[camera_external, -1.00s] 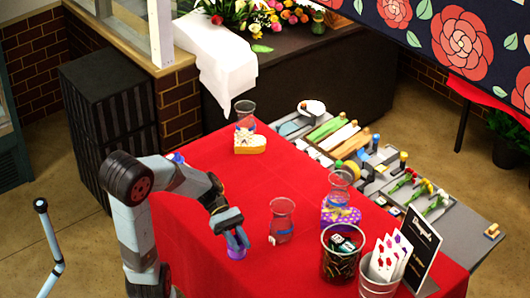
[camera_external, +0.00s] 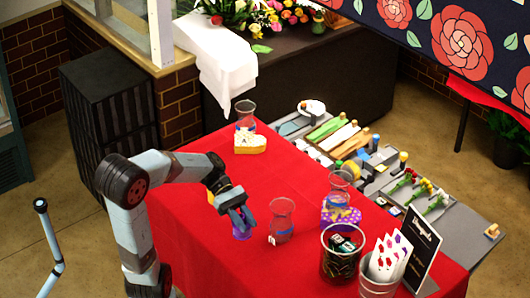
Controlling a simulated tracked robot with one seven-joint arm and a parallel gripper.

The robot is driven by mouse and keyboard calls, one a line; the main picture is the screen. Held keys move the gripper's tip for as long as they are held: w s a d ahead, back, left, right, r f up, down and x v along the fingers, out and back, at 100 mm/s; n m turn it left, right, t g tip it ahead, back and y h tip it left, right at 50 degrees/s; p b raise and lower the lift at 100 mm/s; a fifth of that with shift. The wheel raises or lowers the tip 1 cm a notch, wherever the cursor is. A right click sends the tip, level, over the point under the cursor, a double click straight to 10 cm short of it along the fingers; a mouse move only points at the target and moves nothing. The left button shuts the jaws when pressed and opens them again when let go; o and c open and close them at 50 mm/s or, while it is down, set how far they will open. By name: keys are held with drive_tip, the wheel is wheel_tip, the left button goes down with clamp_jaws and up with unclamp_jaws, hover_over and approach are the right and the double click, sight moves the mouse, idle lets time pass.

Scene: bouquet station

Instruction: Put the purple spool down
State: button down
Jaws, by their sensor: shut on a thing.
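The purple spool (camera_external: 242,233) is between the fingers of my gripper (camera_external: 242,224), which is shut on it. The spool is low over the red-covered table (camera_external: 190,238), left of a glass vase. I cannot tell whether its underside touches the cloth. My gripper points down and its fingers hide part of the spool.
A clear glass vase (camera_external: 282,222) stands close to the right of my gripper. A purple dotted box (camera_external: 342,215) and a dark bucket (camera_external: 341,255) stand to the right. The cloth behind my gripper is clear.

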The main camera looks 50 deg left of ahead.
drive_tip(key=w+a+n+t+y, duration=0.1)
drive_tip(key=w+a+n+t, duration=0.2)
drive_tip(key=w+a, duration=0.75)
drive_tip(key=w+a+n+t+y, duration=0.3)
drive_tip(key=w+a, duration=0.4)
drive_tip(key=w, duration=0.6)
drive_tip(key=w+a+n+t, duration=0.35)
drive_tip(key=w+a, duration=0.55)
drive_tip(key=w, duration=0.3)
drive_tip(key=shift+t, duration=0.25)
drive_tip(key=shift+w+a+f, duration=0.35)
drive_tip(key=shift+w+f, duration=1.9)
drive_tip(key=shift+f, duration=0.85)
drive_tip(key=shift+w+a+f, duration=0.35)
drive_tip(key=shift+w+f, duration=1.95)
drive_tip(key=shift+f, duration=0.75)
drive_tip(key=shift+w+a+f, duration=0.35)
drive_tip(key=shift+w+f, duration=1.9)
drive_tip(key=shift+f, duration=0.85)
drive_tip(key=c, duration=0.9)
unclamp_jaws()
drive_tip(key=shift+f, duration=0.1)
